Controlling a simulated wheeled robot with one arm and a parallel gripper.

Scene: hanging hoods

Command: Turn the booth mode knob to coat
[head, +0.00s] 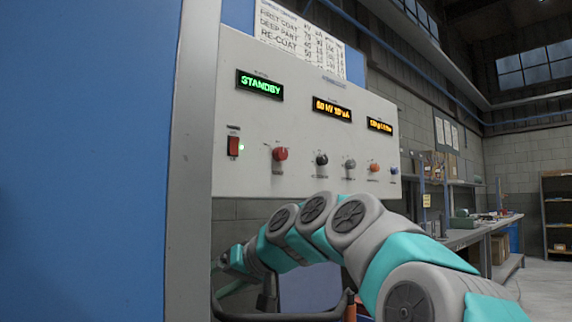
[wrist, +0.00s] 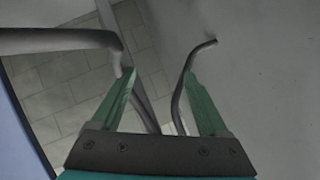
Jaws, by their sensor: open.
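The control panel (head: 310,110) is a pale upright box with a row of knobs. A red knob (head: 280,154) sits at the left of the row, below a green display (head: 260,85) reading STANDBY. I take it to be the mode knob, but its label is too small to read. Black, grey, orange and blue knobs sit further right. My gripper (wrist: 160,75) is open with nothing between its fingers in the wrist view. In the head view my arm reaches left below the panel, and the gripper end is low and hard to make out. No knob shows in the wrist view.
A blue wall (head: 80,160) fills the left. Dark bent bars (wrist: 60,40) are near my fingers. A workbench (head: 480,232) stands at the right. The space before the panel is clear.

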